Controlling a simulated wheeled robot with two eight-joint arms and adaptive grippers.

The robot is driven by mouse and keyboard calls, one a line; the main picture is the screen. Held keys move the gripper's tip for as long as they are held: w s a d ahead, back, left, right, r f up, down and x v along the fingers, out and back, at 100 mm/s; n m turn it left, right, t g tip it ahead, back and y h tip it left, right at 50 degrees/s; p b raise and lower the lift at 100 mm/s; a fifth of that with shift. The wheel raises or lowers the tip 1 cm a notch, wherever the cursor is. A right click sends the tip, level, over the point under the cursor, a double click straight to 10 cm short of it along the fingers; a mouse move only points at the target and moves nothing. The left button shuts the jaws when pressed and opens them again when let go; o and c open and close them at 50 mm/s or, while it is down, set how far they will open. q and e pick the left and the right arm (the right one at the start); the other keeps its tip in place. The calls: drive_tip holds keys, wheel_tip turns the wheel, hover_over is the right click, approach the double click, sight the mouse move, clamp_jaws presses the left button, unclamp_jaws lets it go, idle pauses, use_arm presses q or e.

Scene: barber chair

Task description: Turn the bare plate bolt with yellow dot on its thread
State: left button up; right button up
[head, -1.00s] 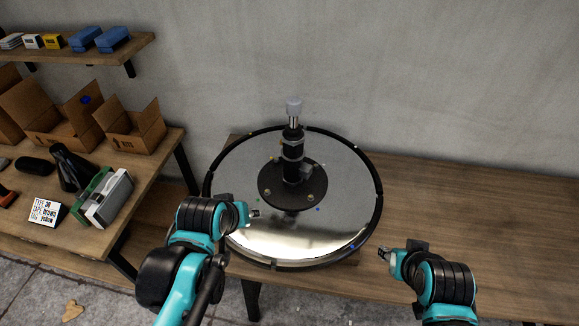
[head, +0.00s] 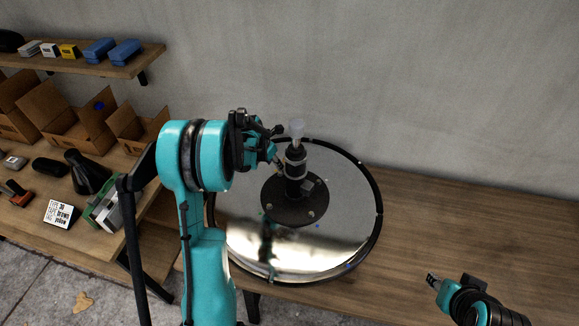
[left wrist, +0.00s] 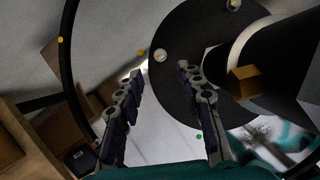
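The round black plate (head: 290,218) lies on the mirror-like disc, with a dark upright column (head: 294,170) on it. In the left wrist view, one pale bolt head (left wrist: 160,55) sits near the plate's edge and another (left wrist: 233,4) farther along. A yellow-orange dot (left wrist: 140,52) shows beside the nearer bolt; I cannot tell whether any thread bears a yellow dot. My left gripper (head: 276,145) is beside the column's upper part; its fingers (left wrist: 160,72) are spread and empty, pointing toward the nearer bolt. My right gripper (head: 432,279) is over the table at right, apart from the disc.
The black-rimmed disc (head: 345,225) rests on a wooden table (head: 450,220). A pale knob (head: 296,128) tops the column, and a tan block (left wrist: 245,82) juts from it. Cardboard boxes (head: 75,130) and tools lie on the left bench. The table right of the disc is clear.

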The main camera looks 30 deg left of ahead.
sight(281, 173)
use_arm(q)
drive_tip(key=b+x, duration=0.2)
drive_tip(key=x, duration=0.5)
drive_tip(key=shift+w+f, duration=0.15)
drive_tip(key=shift+f, duration=0.2)
clamp_jaws()
